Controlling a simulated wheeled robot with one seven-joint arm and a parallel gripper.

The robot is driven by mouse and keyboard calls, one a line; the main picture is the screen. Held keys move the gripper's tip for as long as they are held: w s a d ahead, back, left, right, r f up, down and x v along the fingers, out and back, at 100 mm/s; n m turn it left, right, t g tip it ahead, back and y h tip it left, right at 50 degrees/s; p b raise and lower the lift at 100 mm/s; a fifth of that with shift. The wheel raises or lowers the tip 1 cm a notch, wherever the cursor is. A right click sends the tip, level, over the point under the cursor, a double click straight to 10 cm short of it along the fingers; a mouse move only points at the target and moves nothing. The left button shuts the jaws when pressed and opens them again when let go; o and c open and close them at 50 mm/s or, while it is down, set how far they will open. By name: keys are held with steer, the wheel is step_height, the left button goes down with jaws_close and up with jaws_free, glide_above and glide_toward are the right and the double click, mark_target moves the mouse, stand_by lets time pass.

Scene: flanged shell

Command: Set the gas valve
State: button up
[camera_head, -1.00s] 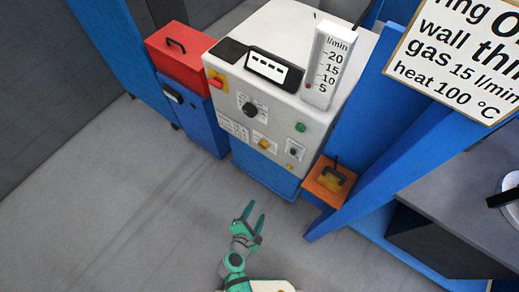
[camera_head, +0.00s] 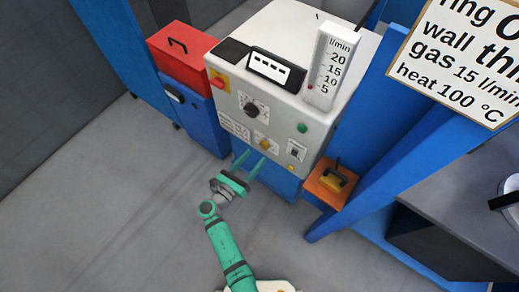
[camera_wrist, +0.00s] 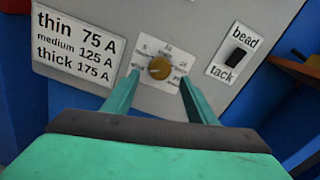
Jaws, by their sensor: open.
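The likely gas valve, a small yellow knob (camera_head: 265,143) on a white dial plate, is low on the front of the white machine. In the wrist view the knob (camera_wrist: 160,67) lies straight ahead, between and beyond my fingertips; the small dial labels are hard to read. My gripper (camera_head: 251,160) is open and empty, just below and in front of the panel. In the wrist view my two green fingers (camera_wrist: 159,82) stand apart on either side of the dial. A flow meter (camera_head: 330,68) marked l/min stands on top, with a red ball near the bottom, around 5.
A sign (camera_head: 460,60) reads gas 15 l/min. An orange box (camera_head: 332,184) sticks out at right; a red box (camera_head: 180,58) is at left. The floor in front is clear.

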mark_target(263, 147)
steer(key=x, duration=0.5)
steer(key=shift+w+d, duration=0.2)
steer(key=shift+w, duration=0.1)
steer(key=c, duration=1.1)
steer(key=shift+o, duration=0.2)
